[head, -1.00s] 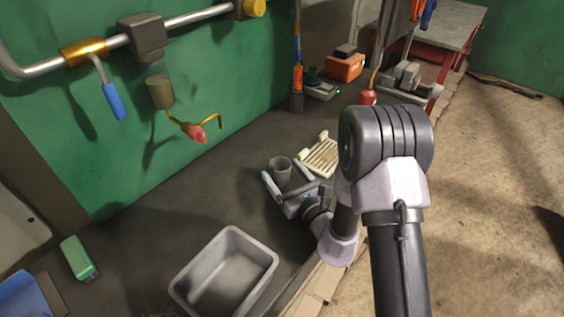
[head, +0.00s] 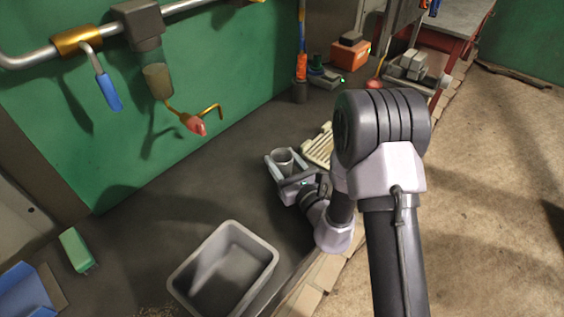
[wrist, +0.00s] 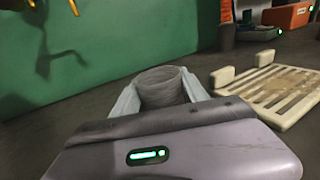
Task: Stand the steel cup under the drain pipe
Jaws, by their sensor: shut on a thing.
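The steel cup (head: 283,157) is a grey, open-topped cup, upright on the dark floor strip near the green wall. My gripper (head: 284,162) is shut on it, with one finger on each side. In the wrist view the cup (wrist: 163,86) stands between the two pale fingers (wrist: 160,95); its lower part is hidden behind my gripper body. The drain pipe seems to be the bent yellow spout with a red handle (head: 197,124), below a filter bowl (head: 157,80) on the wall pipe. It is up and left of the cup, well apart from it.
A grey bin (head: 224,270) stands in front, left of my arm. A cream slatted rack (head: 319,147) lies close to the cup's right. A green box (head: 76,250) is at far left, and an orange box (head: 350,54) stands at the back. The dark floor below the spout is clear.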

